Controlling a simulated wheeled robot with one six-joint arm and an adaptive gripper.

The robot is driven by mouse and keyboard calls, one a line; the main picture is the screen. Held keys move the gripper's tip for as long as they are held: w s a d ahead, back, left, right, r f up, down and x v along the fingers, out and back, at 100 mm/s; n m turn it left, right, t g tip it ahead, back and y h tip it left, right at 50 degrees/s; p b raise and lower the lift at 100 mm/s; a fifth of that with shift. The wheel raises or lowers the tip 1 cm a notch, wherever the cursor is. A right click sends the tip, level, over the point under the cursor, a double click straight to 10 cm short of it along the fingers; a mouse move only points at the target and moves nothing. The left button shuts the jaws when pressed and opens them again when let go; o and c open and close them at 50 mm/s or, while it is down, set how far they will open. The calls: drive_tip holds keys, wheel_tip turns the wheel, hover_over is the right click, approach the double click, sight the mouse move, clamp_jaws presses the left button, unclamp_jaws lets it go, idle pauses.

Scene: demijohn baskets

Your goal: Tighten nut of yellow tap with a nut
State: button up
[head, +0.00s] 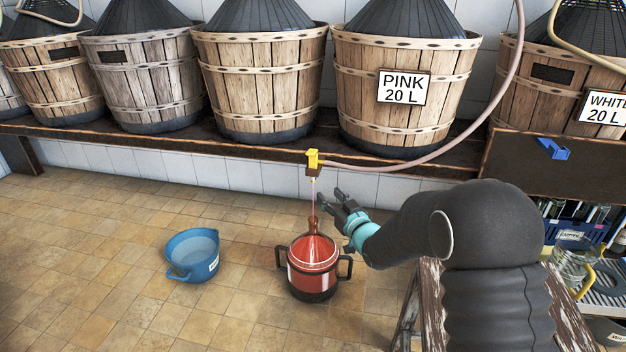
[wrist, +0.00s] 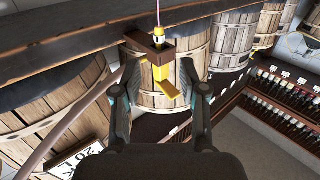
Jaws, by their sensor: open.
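The yellow tap (head: 313,160) hangs at the front edge of the wooden shelf, on the end of a pinkish hose. A thin pink stream runs down from it. In the wrist view, which looks upside down, the tap (wrist: 161,73) shows between my fingers, with a brown block and a yellow-and-white end piece at the stream. I cannot tell for sure which part is the nut. My gripper (head: 329,194) is open and empty, just below and right of the tap in the head view. Its two fingers also show in the wrist view, apart, on either side of the tap.
A red demijohn (head: 313,262) with black handles stands on the floor below the tap, under the stream. A blue bucket (head: 195,255) stands left of it. Wooden baskets (head: 264,85) line the shelf (head: 220,148). The pinkish hose (head: 440,150) curves right of the tap.

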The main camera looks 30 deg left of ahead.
sight(314, 180)
drive_tip(key=x, duration=1.1)
drive_tip(key=shift+w+a, duration=0.1)
drive_tip(key=shift+w, duration=0.05)
clamp_jaws()
